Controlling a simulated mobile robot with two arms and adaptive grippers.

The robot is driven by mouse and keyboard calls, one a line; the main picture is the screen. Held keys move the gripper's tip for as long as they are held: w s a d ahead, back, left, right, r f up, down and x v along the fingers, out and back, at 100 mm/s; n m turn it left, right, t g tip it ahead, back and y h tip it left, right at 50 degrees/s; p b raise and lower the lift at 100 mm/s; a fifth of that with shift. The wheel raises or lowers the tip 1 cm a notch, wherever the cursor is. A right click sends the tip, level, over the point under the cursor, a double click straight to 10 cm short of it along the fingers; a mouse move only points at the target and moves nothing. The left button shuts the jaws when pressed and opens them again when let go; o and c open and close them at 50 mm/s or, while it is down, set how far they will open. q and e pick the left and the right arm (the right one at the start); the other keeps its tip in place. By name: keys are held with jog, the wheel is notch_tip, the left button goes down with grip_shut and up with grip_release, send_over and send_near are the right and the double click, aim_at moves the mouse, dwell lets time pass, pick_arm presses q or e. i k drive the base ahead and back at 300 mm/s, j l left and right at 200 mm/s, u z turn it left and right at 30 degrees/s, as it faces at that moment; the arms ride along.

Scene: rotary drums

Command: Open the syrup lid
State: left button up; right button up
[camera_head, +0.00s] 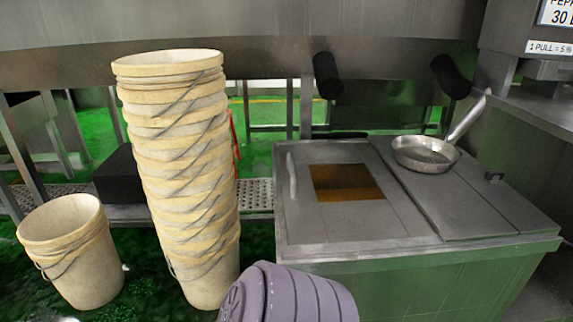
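A steel tank (430,275) stands right of centre, with a flat top of steel panels. The left panel (365,220) lies flat and has an upright bar handle (291,178) near its left edge. A square opening or window in this panel shows brown syrup (345,183); I cannot tell if it is covered. The right panel (470,205) lies flat and has a small dark knob (493,177). Neither of my grippers is in view.
A steel pan (425,153) rests on the tank top, its handle pointing up right. A tall stack of cream buckets (185,170) stands left of the tank, with a shorter stack (70,250) further left. A purple-grey ribbed shape (290,295) fills the bottom centre.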

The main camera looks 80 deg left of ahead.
aim_at(309, 222)
jog(key=u, duration=2.25)
